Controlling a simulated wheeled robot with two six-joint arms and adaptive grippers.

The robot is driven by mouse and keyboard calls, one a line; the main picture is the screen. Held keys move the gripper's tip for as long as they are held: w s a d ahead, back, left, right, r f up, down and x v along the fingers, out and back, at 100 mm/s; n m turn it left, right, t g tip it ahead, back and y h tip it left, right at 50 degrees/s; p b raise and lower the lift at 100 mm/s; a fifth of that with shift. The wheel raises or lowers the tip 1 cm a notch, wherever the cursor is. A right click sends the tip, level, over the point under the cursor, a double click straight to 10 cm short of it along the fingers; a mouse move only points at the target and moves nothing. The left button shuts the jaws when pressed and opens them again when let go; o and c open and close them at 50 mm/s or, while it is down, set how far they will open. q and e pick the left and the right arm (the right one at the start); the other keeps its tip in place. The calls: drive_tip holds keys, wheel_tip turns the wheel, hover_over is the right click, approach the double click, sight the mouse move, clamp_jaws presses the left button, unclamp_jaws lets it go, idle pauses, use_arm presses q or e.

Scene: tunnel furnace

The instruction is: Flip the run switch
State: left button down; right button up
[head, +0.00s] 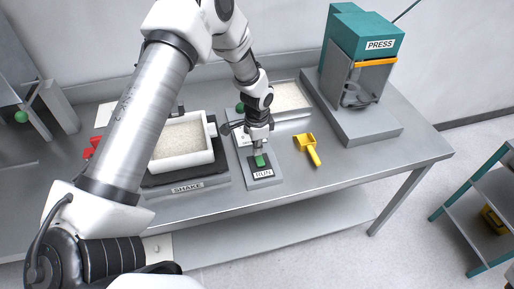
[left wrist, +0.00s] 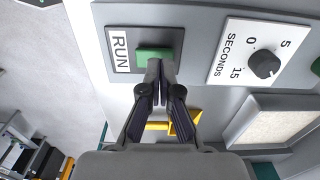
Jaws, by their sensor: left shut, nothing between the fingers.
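The run switch is a green rocker (head: 260,160) on a dark plate labelled RUN (head: 263,174), at the front of a grey control box on the table. In the left wrist view the green rocker (left wrist: 154,56) sits beside the RUN label (left wrist: 120,50). My left gripper (head: 258,149) is shut and empty, pointing down at the switch. In the left wrist view its fingertips (left wrist: 159,66) overlap the rocker's edge; I cannot tell whether they touch it. My right gripper is not in view.
A dial marked SECONDS (left wrist: 264,64) is beside the switch. A white tray of pale grains (head: 183,143) stands on the SHAKE unit (head: 188,187) to the left. A yellow scoop (head: 308,147) lies right of the box. A teal PRESS machine (head: 364,42) stands at the back right.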

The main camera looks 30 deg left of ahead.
use_arm(q)
drive_tip(key=shift+w+f, duration=0.15)
drive_tip(key=shift+f, duration=0.4)
drive_tip(key=shift+w+f, duration=0.15)
drive_tip(key=shift+f, duration=0.35)
drive_tip(key=shift+w+f, duration=0.25)
drive_tip(key=shift+f, duration=0.05)
drive_tip(key=shift+s+d+r+p, duration=0.35)
drive_tip(key=shift+s+r+p, duration=0.1)
drive_tip(key=shift+s, duration=0.1)
drive_tip(key=shift+s+d, duration=0.1)
drive_tip(key=shift+d, duration=0.05)
drive_tip(key=shift+d+f, duration=0.1)
drive_tip(key=shift+d, duration=0.05)
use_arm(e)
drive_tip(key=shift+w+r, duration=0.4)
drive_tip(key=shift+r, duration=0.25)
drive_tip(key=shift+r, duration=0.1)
